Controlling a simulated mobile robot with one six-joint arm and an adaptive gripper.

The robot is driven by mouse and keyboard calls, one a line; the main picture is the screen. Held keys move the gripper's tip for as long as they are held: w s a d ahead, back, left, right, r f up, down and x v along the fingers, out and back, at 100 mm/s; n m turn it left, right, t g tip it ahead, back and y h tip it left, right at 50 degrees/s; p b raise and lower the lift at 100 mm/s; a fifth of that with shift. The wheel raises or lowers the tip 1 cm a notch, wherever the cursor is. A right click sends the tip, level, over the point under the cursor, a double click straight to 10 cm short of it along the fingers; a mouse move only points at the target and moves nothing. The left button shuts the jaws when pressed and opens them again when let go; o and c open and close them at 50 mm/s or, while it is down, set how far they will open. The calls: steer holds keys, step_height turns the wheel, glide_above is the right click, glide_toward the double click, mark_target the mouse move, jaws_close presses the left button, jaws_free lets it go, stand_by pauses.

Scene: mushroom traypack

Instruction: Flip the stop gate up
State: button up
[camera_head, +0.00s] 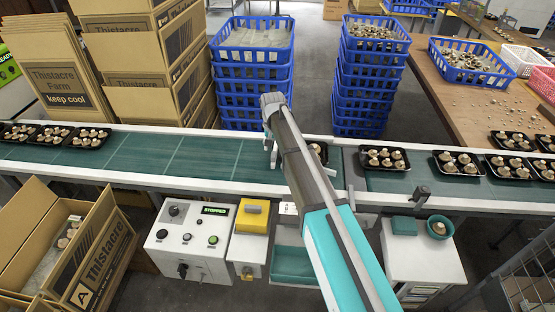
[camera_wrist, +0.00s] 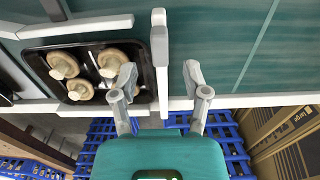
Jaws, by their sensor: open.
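The stop gate (camera_wrist: 159,48) shows in the wrist view as a narrow pale bar beside a black mushroom tray (camera_wrist: 43,62). My gripper (camera_wrist: 160,76) is open, with one finger on each side of the bar's line. I see a gap on both sides, smaller on the tray side; whether a finger touches the bar is unclear. In the head view my gripper (camera_head: 270,146) is over the conveyor's far side, and my arm covers much of the gate area. Part of the stopped tray shows just right of my arm.
The conveyor belt (camera_head: 200,158) is clear just left of my gripper. Mushroom trays stand farther left and right on it. A control box (camera_head: 190,245) with a lit STOPPED display is in front. Blue crates (camera_head: 252,85) and cardboard boxes (camera_head: 150,60) stand behind the belt.

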mark_target(273, 154)
steer(key=shift+f+b, duration=1.8)
steer(key=shift+f, duration=0.3)
jaws_close()
